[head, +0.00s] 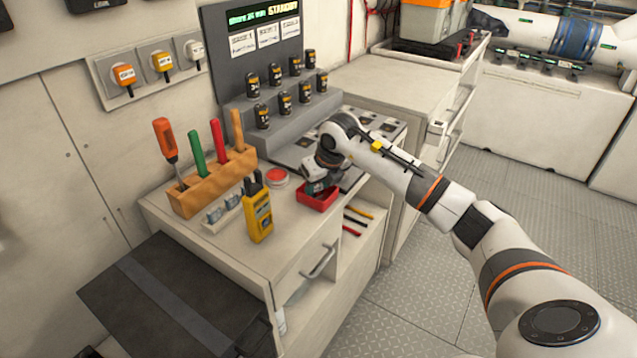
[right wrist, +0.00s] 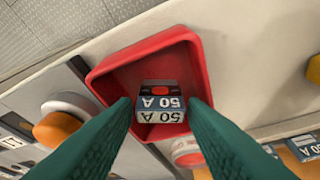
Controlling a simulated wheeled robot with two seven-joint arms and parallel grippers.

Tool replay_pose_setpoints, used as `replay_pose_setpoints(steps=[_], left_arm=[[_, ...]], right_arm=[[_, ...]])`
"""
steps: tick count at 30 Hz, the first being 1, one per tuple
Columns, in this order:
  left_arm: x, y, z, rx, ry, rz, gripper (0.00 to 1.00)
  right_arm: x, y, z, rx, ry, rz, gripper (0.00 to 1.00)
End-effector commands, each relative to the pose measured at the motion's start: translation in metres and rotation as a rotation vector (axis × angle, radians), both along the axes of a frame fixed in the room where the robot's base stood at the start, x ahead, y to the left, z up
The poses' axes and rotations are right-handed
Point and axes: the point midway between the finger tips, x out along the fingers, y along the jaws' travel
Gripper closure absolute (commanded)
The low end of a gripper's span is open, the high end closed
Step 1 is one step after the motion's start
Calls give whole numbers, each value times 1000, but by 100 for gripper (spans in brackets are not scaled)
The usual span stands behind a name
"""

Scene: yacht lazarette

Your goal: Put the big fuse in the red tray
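The big fuse (right wrist: 160,103) is a small block with a white and blue "50 A" label, seen in the right wrist view. In the head view my right gripper (head: 316,186) is just over the tray and hides the fuse. Whether the fuse touches the tray floor I cannot tell. My left gripper is not in view.
Left of the tray are a round red-and-white tin (head: 277,178), a yellow meter (head: 257,213), a fuse rack (head: 222,214) and a wooden tool block (head: 212,185). Behind is a stepped stand (head: 290,125) with several black cylinders.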

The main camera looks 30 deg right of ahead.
Motion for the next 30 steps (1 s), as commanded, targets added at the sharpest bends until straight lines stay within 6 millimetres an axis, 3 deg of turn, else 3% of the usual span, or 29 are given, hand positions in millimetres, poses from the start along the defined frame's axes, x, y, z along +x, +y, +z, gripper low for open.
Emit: replay_pose_setpoints(steps=[8,22,30], left_arm=[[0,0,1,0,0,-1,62],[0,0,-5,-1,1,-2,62],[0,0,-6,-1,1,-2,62]], right_arm=[[-2,-1,8,-1,-1,0,61],[-36,-1,93,-2,-4,0,61],[-46,0,113,0,-1,1,61]])
